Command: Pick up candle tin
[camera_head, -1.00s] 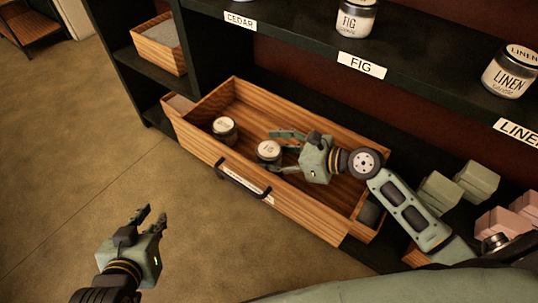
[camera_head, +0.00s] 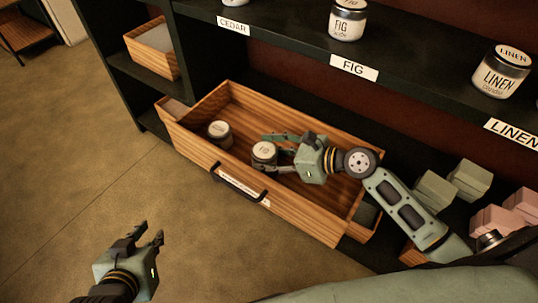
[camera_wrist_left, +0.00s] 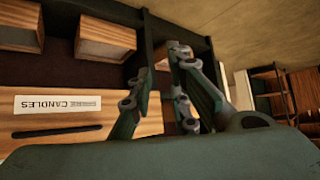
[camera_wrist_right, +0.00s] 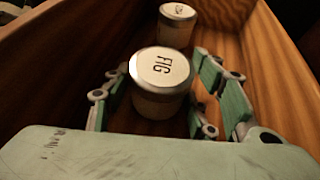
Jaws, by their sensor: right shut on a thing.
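Two candle tins with white lids are in the open wooden drawer (camera_head: 290,213). The nearer tin, lidded FIG (camera_head: 264,152), is between the fingers of my right gripper (camera_head: 270,151); it also shows in the right wrist view (camera_wrist_right: 161,80). That gripper is shut on it, low inside the drawer. I cannot tell whether the tin is off the drawer floor. The second tin (camera_head: 219,133) stands apart to the left, and behind the first in the right wrist view (camera_wrist_right: 177,25); its lid text is unclear. My left gripper (camera_head: 149,233) is open and empty, outside the drawer over the floor.
The dark shelf above holds a fig jar (camera_head: 347,20) and a linen jar (camera_head: 502,72) above name labels. Drawer walls surround my right gripper. Green boxes (camera_head: 470,179) and pink boxes (camera_head: 493,219) stand at the right.

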